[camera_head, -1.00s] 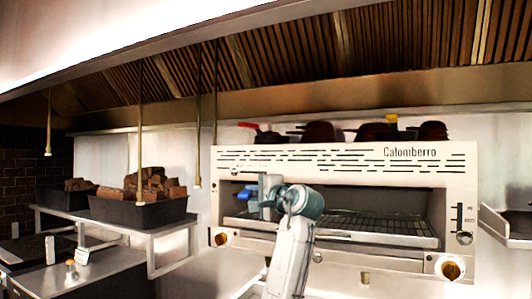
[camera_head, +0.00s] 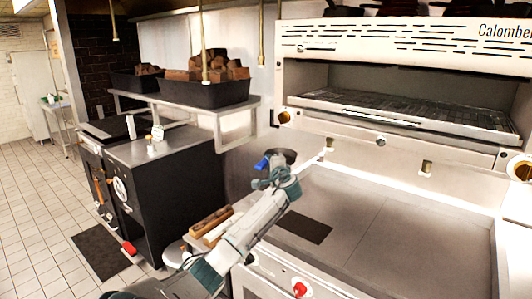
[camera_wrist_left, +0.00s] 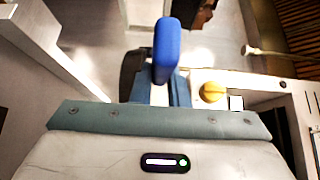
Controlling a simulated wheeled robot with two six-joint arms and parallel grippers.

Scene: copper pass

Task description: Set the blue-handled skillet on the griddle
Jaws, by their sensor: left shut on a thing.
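My left gripper (camera_head: 268,178) is shut on the blue handle (camera_head: 262,163) of a dark skillet (camera_head: 283,155). The skillet is in the air, left of and below the broiler opening. In the left wrist view the blue handle (camera_wrist_left: 167,45) stands up between the fingers, and part of the dark pan (camera_wrist_left: 128,75) shows behind it. The griddle (camera_head: 385,235) appears to be the wide flat grey surface below the broiler, with a dark rectangle on its left part. The skillet is near its back left corner; the height between them is hard to judge. My right gripper is out of view.
The broiler (camera_head: 395,65) with its rack overhangs the back of the griddle. A shelf with black bins of wood (camera_head: 215,93) stands left of it. Dark cabinets (camera_head: 165,190) stand below. A red knob (camera_head: 300,289) is on the front. The griddle's middle and right look clear.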

